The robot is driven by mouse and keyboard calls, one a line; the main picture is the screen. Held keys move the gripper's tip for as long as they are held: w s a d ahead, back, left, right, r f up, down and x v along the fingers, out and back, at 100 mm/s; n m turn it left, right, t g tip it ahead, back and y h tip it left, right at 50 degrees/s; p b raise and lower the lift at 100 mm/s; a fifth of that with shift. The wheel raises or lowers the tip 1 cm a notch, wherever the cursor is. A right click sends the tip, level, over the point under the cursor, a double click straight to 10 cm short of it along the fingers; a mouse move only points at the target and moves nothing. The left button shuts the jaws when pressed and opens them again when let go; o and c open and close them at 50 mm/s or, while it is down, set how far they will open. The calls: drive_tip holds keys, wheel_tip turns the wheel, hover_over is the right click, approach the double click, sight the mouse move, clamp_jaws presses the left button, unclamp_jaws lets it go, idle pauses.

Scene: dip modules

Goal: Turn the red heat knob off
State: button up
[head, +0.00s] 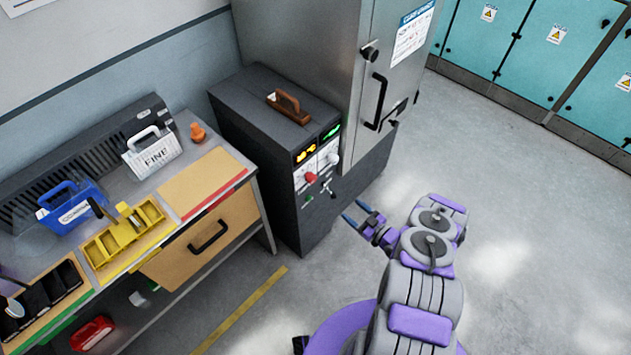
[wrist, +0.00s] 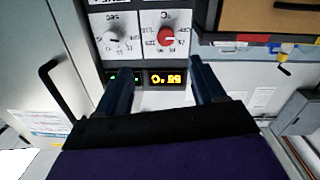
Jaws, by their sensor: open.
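The red heat knob (head: 311,177) is on the front panel of a dark control cabinet (head: 262,135). In the wrist view the red knob (wrist: 166,36) sits on a white dial plate marked °C, with a pale pointer line across it. A white knob (wrist: 113,38) marked sec is beside it; it also shows in the head view (head: 333,157). My gripper (head: 354,211) is open and empty, in front of the panel and apart from the knob.
A yellow display (wrist: 165,79) and a green display are next to the dials. A small lever (head: 327,188) sticks out below the knobs. A metal cabinet with a black handle (head: 376,101) stands behind. A workbench with a drawer (head: 200,238) is left. Floor at right is clear.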

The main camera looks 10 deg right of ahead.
drive_tip(key=shift+s+d, duration=0.25)
drive_tip(key=shift+s, duration=0.25)
drive_tip(key=shift+d, duration=0.1)
drive_tip(key=b+v, duration=0.1)
drive_tip(key=v, duration=1.6)
drive_tip(key=shift+d, duration=0.2)
drive_tip(key=shift+f, duration=0.1)
